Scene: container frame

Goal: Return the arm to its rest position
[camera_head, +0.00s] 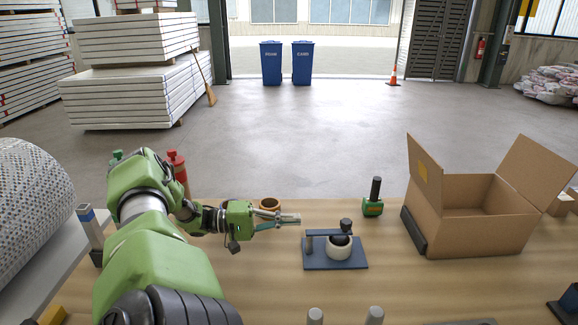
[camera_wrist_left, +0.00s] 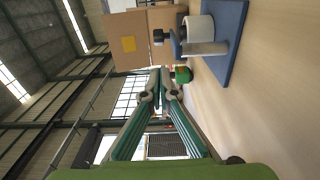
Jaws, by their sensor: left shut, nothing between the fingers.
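My left arm comes in from the left in the head view and reaches over the wooden table (camera_head: 370,300). My left gripper (camera_head: 296,218) is shut and empty. It points right, above the table and just left of and behind a blue plate fixture (camera_head: 318,258) that holds a white cup-like ring. In the left wrist view the finger tips of my left gripper (camera_wrist_left: 160,72) meet, with nothing between them. The fixture also shows at the top right of that view (camera_wrist_left: 232,30). My right gripper is in neither view.
An open cardboard box (camera_head: 480,235) stands on the table at the right. A green tool with a black handle (camera_head: 373,205) stands behind the fixture. A brown ring (camera_head: 270,203) and a red bottle (camera_head: 178,170) are near my arm.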

